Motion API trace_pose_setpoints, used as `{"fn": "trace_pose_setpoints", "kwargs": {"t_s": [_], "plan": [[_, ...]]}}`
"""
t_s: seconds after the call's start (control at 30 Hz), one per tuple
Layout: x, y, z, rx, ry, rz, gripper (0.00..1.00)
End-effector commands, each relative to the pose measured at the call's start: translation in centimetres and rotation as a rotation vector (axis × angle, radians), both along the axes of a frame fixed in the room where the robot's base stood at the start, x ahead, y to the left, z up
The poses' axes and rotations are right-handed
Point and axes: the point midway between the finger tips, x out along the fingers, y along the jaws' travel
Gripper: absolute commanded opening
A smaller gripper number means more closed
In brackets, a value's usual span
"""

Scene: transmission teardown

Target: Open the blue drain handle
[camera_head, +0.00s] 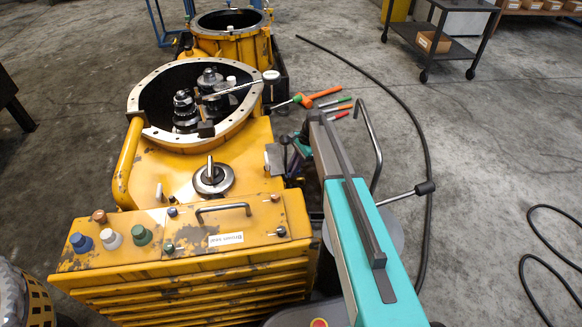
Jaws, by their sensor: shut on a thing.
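A blue knob (82,242) stands at the left end of the yellow gearbox's front panel, apart from my arm. Nothing in view clearly reads as a blue drain handle; a small bluish-purple piece (301,148) shows beside the housing's right side, and I cannot tell what it is. My teal and grey arm reaches up from the lower right to that side. My gripper (284,160) is there, small and partly hidden by the arm. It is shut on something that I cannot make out.
The yellow gearbox (175,188) has an open top with gear shafts inside. White, green and brown knobs (142,235) share its panel. Hand tools (325,100) lie at its right. A black cable (408,120) crosses the floor. A dark cart (440,45) stands at the back right.

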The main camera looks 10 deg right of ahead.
Motion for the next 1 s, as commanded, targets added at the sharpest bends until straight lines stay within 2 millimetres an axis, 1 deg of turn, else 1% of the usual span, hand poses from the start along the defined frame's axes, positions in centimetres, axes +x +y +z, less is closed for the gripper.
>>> {"fn": "trace_pose_setpoints", "kwargs": {"t_s": [0.03,0.63,1.0], "plan": [[-0.11,-0.02,0.33,0.000,0.001,-0.016,0.00],[-0.10,-0.12,0.28,0.000,0.001,-0.226,0.00],[-0.05,-0.20,-0.03,0.000,0.001,-0.256,0.00]]}}
